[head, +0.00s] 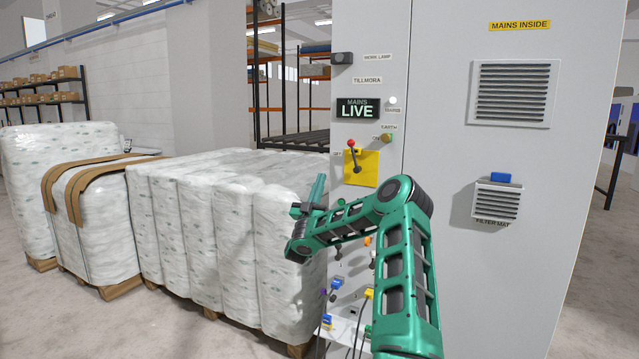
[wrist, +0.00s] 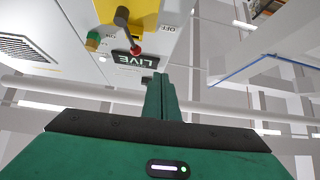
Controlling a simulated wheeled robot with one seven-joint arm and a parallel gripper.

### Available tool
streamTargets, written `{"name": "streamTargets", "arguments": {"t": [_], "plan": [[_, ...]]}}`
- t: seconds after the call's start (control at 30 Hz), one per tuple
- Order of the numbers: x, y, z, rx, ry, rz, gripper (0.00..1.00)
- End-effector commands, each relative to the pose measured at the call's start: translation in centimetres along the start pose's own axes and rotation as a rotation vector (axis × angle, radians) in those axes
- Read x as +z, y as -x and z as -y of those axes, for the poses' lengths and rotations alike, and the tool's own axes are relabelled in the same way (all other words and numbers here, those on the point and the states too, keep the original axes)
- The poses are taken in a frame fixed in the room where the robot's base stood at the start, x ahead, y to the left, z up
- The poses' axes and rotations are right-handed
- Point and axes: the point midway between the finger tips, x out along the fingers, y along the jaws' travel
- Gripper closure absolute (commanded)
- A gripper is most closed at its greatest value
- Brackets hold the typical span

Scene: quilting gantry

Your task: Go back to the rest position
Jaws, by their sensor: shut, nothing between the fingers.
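My gripper (head: 318,188) is shut and empty, with its fingers pointing up beside the left edge of the grey cabinet (head: 440,120). In the wrist view its closed fingers (wrist: 160,92) stand close together with nothing between them. The red-knobbed lever (head: 351,146) on a yellow plate (head: 362,170) points up, above and to the right of my fingertips and apart from them in the head view. The lever also shows in the wrist view (wrist: 123,22). A dark display (head: 358,108) above it reads "MAINS LIVE".
Small coloured knobs and cables (head: 335,292) sit low on the cabinet, partly behind my arm. A green knob (head: 387,137) is near the "EARTH" label. Wrapped white bales (head: 215,220) on pallets stand close at left. Vents (head: 513,93) are at right. Floor is open at front left.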

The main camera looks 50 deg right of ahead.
Motion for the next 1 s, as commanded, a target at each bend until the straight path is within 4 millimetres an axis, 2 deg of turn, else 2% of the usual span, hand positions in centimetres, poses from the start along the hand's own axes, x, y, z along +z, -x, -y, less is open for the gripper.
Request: {"name": "streamTargets", "arguments": {"t": [0.47, 0.57, 0.67, 0.77, 0.9, 1.0], "plan": [[0.0, 0.0, 0.0, -0.001, 0.000, 0.001, 1.00], [-0.3, 0.1, 0.8, -0.030, -0.006, 0.009, 1.00], [-1.1, 0.4, 3.2, -0.119, -0.020, 0.038, 1.00], [-2.4, 1.5, 6.9, -0.267, -0.035, 0.097, 1.00], [-3.7, 4.2, 11.4, -0.487, -0.032, 0.215, 1.00], [-4.4, 6.6, 13.3, -0.621, -0.011, 0.314, 1.00]]}}
